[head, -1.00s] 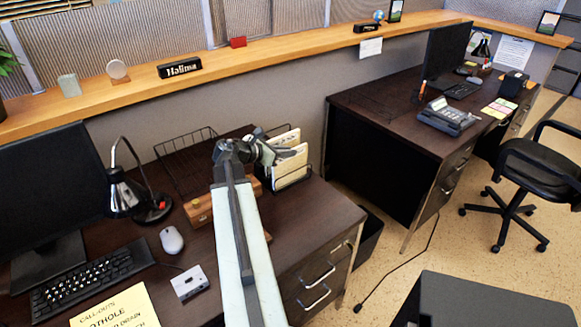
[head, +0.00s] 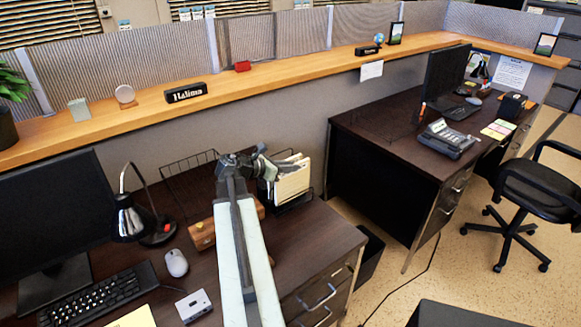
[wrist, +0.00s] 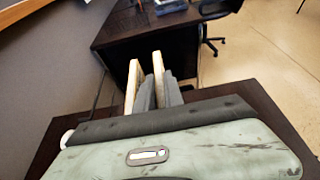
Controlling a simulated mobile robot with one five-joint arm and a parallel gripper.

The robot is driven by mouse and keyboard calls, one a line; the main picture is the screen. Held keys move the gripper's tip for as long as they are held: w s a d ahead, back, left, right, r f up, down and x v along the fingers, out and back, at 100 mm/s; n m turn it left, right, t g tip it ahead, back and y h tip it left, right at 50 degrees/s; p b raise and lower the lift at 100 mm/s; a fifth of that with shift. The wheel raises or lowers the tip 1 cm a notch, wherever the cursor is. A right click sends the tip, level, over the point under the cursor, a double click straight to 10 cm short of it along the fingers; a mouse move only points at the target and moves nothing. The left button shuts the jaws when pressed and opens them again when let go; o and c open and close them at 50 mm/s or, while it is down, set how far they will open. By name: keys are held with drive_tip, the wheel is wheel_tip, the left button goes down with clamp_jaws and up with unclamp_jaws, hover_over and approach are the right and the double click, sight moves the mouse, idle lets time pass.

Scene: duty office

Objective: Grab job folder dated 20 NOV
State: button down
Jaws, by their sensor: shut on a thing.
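Cream job folders (head: 291,180) stand close together at the right end of the near desk, in a dark wire holder (head: 306,203). My gripper (head: 272,165) is at the left side of these folders. In the wrist view, two pale upright folder edges show, one to the left (wrist: 134,78) and one to the right (wrist: 158,68). My grey fingers (wrist: 160,92) stand beside them, shut on a folder. No date is readable on any folder, so I cannot tell which one is held.
A wire tray (head: 190,180) and a wooden block (head: 203,233) are left of my arm. A black lamp (head: 130,215), mouse (head: 176,262) and keyboard (head: 100,295) lie further left. The partition ledge (head: 225,85) runs behind. Open floor (head: 400,290) is at right.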

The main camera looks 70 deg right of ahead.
wheel_tip(320, 180, up, 14)
drive_tip(key=p, duration=1.2)
drive_tip(key=shift+f, duration=0.1)
